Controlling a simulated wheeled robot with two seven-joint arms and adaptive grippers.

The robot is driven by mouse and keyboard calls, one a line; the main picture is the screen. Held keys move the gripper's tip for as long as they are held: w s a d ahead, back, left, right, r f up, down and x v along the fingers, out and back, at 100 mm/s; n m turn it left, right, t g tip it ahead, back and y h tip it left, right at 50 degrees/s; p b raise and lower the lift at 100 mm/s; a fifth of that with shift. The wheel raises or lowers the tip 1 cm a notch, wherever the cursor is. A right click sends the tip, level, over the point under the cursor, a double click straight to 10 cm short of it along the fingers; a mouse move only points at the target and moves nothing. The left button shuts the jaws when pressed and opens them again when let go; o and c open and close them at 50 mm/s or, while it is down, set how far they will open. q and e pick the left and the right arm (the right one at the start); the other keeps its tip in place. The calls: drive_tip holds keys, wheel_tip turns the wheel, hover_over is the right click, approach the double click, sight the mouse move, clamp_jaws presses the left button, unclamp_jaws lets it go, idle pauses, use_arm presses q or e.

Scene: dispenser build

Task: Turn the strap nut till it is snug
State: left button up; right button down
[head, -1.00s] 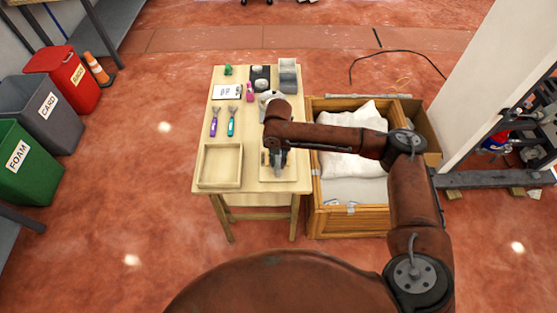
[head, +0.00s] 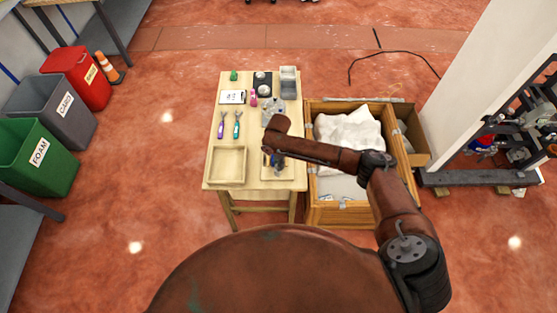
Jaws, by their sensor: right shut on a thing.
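My right gripper (head: 279,168) points down over the small wooden board (head: 268,174) at the front right of the table. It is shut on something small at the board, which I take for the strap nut. The nut itself is too small and too covered by the gripper and wrist to make out. The strap cannot be told apart at this size. My left gripper is not in view.
The wooden table (head: 247,175) also bears an empty wooden tray (head: 229,180), a purple-handled tool (head: 221,130), a teal-handled tool (head: 237,130), a label sheet (head: 232,97) and a grey bin (head: 289,75). A wooden crate (head: 349,214) with white bags (head: 345,130) stands close on the right.

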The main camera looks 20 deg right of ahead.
drive_tip(key=m+p, duration=0.1)
drive_tip(key=m, duration=0.1)
drive_tip(key=m+p, duration=0.3)
drive_tip(key=p, duration=0.1)
drive_tip(key=shift+s+r+m, duration=0.1)
drive_tip(key=shift+r+m, duration=0.15)
drive_tip(key=shift+m, duration=0.15)
drive_tip(key=m+p, duration=0.2)
drive_tip(key=m, duration=0.1)
drive_tip(key=shift+a+p, duration=0.1)
drive_tip(key=shift+p, duration=0.3)
drive_tip(key=shift+f+m+p, duration=0.15)
drive_tip(key=shift+m+p, duration=0.55)
drive_tip(key=shift+m, duration=0.5)
drive_tip(key=c, duration=1.8)
unclamp_jaws()
drive_tip(key=shift+c, duration=0.2)
wheel_tip(320, 180, up, 12)
